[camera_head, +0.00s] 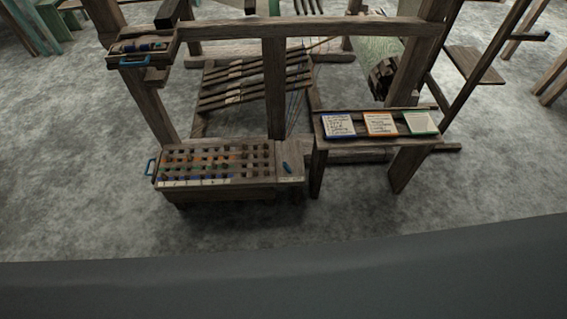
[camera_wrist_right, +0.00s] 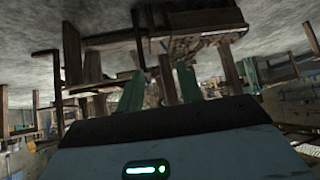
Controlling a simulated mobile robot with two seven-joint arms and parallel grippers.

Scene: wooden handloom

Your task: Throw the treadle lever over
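A wooden handloom (camera_head: 275,95) stands ahead of me in the head view. A low wooden box (camera_head: 215,167) at its front left has rows of pegs on top. A small blue lever (camera_head: 287,168) stands on the plain block at the box's right end. I cannot tell for sure whether it is the treadle lever. A blue handle (camera_head: 150,167) sticks out of the box's left end. Several dark slats (camera_head: 255,82) lie slanted behind the box.
A small shelf (camera_head: 318,122) right of the box holds three cards with blue, orange and green edges. A tray with another blue handle (camera_head: 132,63) sits on the upper left beam. Loom posts stand close around the box. The grey floor in front is clear.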

